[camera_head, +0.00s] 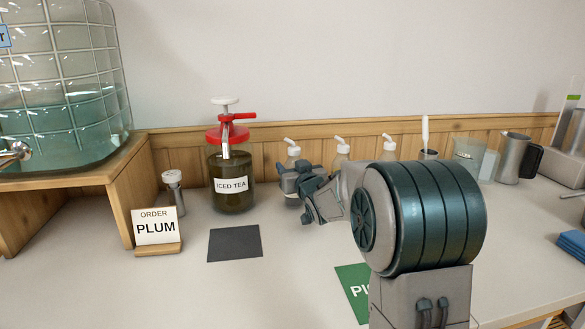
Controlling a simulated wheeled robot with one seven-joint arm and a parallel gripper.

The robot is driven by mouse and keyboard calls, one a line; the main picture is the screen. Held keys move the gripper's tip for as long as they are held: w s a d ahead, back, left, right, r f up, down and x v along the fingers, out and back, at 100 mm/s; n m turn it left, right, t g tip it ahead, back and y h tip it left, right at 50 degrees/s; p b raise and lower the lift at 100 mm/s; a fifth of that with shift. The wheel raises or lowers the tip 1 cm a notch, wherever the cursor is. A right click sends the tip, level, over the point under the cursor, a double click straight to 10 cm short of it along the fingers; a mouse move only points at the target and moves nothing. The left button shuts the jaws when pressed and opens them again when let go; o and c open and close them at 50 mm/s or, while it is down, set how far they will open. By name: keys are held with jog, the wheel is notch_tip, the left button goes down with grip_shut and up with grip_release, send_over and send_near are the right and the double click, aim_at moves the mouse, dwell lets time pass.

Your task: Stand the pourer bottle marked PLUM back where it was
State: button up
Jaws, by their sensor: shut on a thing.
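My gripper (293,180) is at the back of the counter, shut around the leftmost pourer bottle (292,151), which has a pale top and a white spout. The bottle looks upright in line with two others. The gripper hides most of its body and any label, so PLUM cannot be read on it. I cannot tell whether its base touches the counter. A second pourer bottle (342,147) and a third (389,147) stand to its right, partly behind my arm. A small order sign (156,227) reads PLUM.
An iced tea jar (232,180) with a red lid and tap stands left of my gripper. A dark square mat (235,243) lies bare in front. A green mat (352,285) is partly hidden by my arm. A large water jar (65,85) stands on a wooden stand at left.

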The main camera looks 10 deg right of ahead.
jog(key=shift+f, duration=0.15)
jog(key=o, duration=1.3)
jog(key=shift+c, duration=0.2)
jog(key=shift+s, duration=0.15)
jog(key=s+d+b, duration=0.1)
jog(key=s+b, duration=0.1)
jog(key=s, duration=0.5)
jog(key=shift+s, duration=0.35)
dwell(0.4)
jog(key=shift+d, duration=0.15)
jog(key=s+d, duration=0.2)
jog(key=s, duration=1.1)
jog(key=shift+s+p, duration=0.3)
jog(key=shift+p, duration=0.15)
